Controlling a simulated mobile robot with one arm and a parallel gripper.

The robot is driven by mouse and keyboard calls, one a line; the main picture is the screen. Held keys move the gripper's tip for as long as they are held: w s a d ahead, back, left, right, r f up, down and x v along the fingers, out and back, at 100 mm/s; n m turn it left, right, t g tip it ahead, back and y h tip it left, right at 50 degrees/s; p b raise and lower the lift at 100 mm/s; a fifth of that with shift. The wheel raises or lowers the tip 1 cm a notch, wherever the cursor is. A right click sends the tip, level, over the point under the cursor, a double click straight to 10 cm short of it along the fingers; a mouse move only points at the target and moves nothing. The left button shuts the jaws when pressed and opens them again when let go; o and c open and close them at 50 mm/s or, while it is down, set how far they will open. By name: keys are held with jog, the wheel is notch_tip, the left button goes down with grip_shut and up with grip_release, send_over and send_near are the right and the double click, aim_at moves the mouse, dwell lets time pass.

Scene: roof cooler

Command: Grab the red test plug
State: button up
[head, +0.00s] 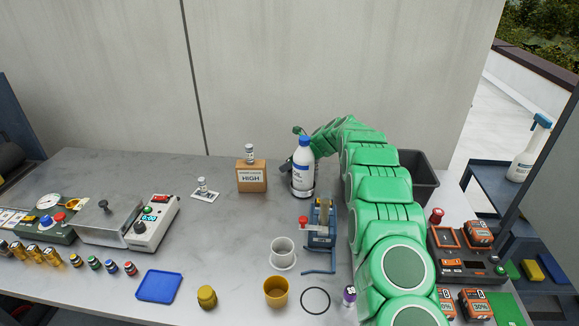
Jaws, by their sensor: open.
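A small red-topped plug (130,268) stands at the right end of a row of small coloured pieces at the front left of the worktop. It looks like the red test plug, but it is too small to be certain. A red knob (59,218) also shows on the gauge box at the far left. My gripper (299,131) is at the far end of my green arm, by the white bottle with a blue cap (303,160). It is open, far to the right of the plug and further back. The bottle partly hides it, and I see nothing held.
A blue tray (159,286) lies right of the plug. A white meter box (152,223) stands behind it. A yellow piece (207,297), a white cup (282,252) and a yellow cup (276,291) stand at the front middle. The worktop's centre (225,235) is clear.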

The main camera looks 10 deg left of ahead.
jog(key=c, duration=1.1)
